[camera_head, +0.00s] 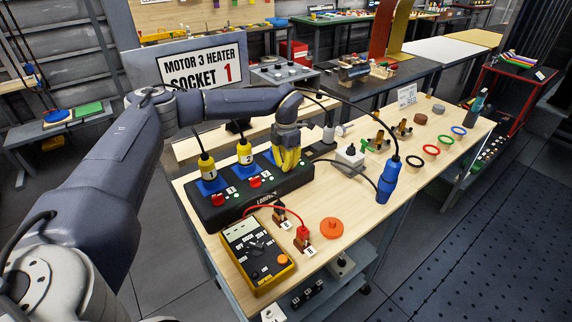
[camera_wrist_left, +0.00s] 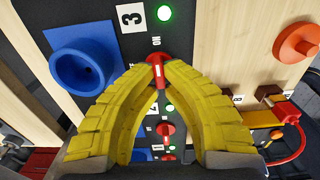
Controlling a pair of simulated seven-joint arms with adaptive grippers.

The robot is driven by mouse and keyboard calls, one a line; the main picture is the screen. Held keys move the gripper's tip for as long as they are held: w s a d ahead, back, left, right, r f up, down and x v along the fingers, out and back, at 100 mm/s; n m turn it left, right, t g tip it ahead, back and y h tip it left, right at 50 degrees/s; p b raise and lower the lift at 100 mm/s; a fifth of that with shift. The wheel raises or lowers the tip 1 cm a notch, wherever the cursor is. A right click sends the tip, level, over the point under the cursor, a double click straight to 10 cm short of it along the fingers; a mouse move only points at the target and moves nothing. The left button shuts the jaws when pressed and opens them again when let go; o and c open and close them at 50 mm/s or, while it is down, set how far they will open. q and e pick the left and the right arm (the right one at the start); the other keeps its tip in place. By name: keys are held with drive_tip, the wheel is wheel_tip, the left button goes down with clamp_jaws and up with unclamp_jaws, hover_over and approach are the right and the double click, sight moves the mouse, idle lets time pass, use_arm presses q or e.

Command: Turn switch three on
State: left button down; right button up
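A black power strip (camera_head: 223,207) lies on the wooden table in the head view, with blue sockets and red switches along it. In the left wrist view, the label 3 (camera_wrist_left: 131,18) sits beside a lit green light (camera_wrist_left: 165,13) and an empty blue socket (camera_wrist_left: 82,62). My left gripper (camera_head: 287,163), with yellow fingers, points down at the strip's far end. In the left wrist view its fingertips close around the red lever of switch three (camera_wrist_left: 157,72), below the ON mark. The gripper hides this switch in the head view. My right gripper is out of view.
Two yellow plugs (camera_head: 244,154) stand in the nearer sockets. A yellow multimeter (camera_head: 256,255) lies in front of the strip, with an orange knob (camera_head: 332,228) to its right. A blue connector (camera_head: 388,177) on a black cable stands out near the table's front edge.

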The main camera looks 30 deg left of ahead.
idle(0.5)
use_arm(q)
drive_tip(key=c, duration=1.5)
unclamp_jaws()
wheel_tip(320, 180, up, 12)
